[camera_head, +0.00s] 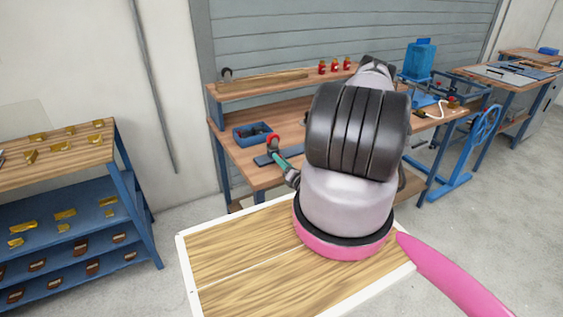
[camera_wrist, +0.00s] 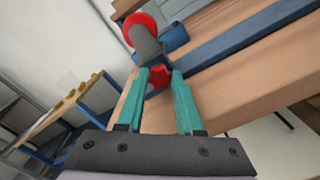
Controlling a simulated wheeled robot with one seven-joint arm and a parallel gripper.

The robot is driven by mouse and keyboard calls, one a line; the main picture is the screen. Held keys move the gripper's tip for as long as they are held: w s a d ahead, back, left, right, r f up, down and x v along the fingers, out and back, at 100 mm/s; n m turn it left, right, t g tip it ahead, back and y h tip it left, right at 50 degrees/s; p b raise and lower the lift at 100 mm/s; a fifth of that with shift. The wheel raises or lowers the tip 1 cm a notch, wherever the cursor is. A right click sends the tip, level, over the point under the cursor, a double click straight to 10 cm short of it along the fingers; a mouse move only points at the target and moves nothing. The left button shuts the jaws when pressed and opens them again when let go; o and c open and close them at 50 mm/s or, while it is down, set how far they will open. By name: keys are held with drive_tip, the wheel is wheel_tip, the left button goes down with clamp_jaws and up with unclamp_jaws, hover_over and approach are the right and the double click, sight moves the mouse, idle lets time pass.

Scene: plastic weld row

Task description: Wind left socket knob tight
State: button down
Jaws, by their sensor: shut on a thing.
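The left socket (camera_wrist: 148,46) is a grey tube with a red round end, standing at the left end of a blue bar (camera_wrist: 235,42) in the wrist view. Its small red lobed knob (camera_wrist: 160,76) sits low on the side facing me. My gripper (camera_wrist: 160,80) has its two teal fingers on either side of this knob, shut on it. In the head view the socket's red end (camera_head: 273,139) shows just beyond my gripper (camera_head: 278,156). The knob is hidden there, and my arm covers the bar's right part.
A blue bin (camera_head: 252,130) with dark pieces stands behind the bar on the wooden bench (camera_head: 245,171). A shelf (camera_head: 240,91) with several red items runs above. A blue rack (camera_head: 75,200) stands at left. Open floor lies between rack and bench.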

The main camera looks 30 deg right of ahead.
drive_tip(key=shift+m, duration=0.3)
drive_tip(key=c, duration=0.5)
unclamp_jaws()
drive_tip(key=shift+s, duration=0.1)
drive_tip(key=shift+c, duration=0.2)
drive_tip(key=shift+d, duration=0.1)
